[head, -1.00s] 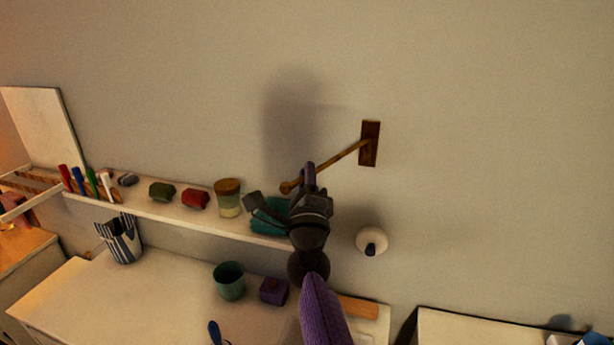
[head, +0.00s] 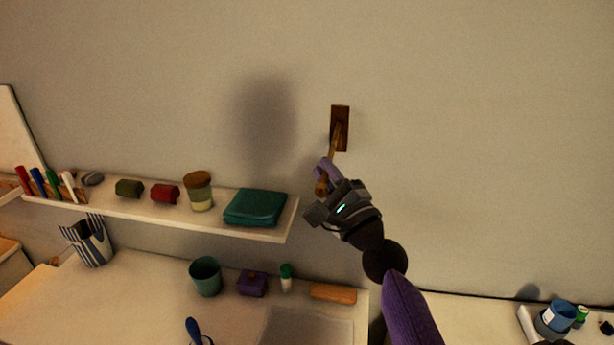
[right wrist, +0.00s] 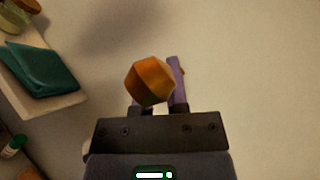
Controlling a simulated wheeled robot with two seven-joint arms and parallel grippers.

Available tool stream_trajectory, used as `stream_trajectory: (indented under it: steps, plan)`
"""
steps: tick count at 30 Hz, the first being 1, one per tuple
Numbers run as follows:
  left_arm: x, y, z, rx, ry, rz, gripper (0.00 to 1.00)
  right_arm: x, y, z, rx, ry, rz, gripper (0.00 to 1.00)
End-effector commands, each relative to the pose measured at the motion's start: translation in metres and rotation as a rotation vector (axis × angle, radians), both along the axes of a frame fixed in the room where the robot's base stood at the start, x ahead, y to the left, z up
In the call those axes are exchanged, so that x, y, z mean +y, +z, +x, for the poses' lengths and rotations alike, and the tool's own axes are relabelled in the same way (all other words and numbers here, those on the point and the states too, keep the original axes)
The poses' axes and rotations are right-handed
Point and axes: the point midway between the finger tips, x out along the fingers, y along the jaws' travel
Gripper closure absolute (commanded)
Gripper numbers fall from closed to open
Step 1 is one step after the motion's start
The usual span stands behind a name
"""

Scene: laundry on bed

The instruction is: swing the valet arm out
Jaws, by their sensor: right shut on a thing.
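The valet arm (head: 334,147) is a thin wooden rod with a rounded end. It comes from a dark wooden wall plate (head: 340,117) and points out from the wall, towards me. My right gripper (head: 325,174) is at its outer end, with purple fingers shut on the rod. In the right wrist view, the orange-brown faceted end knob (right wrist: 150,82) sticks up between the fingers (right wrist: 162,90) and hides much of one finger and most of the rod. My left gripper is not in view.
A wall shelf (head: 150,211) at left carries markers, small bundles, a jar (head: 198,190) and a folded teal cloth (head: 255,207). Below, a white surface holds a green cup (head: 205,276), a purple box (head: 252,283) and other items. The wall at right is bare.

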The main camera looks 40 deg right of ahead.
Motion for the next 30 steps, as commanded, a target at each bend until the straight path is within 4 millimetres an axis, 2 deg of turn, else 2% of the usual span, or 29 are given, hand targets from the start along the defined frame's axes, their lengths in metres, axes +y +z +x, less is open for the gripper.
stream_trajectory:
  steps: [6, 7, 12, 22, 26, 30]
  plan:
    - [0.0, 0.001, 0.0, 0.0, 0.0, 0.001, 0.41, -0.001, 0.0, 0.0, 0.001, -0.001, 0.004, 1.0]
    - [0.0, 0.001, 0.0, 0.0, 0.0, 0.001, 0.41, -0.001, 0.0, 0.0, 0.001, -0.001, 0.004, 0.81]
    - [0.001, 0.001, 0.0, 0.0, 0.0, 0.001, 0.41, 0.0, 0.0, 0.0, 0.001, -0.002, 0.003, 0.48]
    - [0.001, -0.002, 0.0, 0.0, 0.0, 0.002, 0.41, 0.001, -0.003, -0.005, 0.0, -0.001, 0.003, 0.48]
    - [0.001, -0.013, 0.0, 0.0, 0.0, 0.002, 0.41, 0.004, -0.016, -0.027, 0.004, -0.002, 0.002, 0.48]
    - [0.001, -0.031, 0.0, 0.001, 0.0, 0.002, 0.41, 0.009, -0.032, -0.057, 0.005, -0.003, 0.002, 0.48]
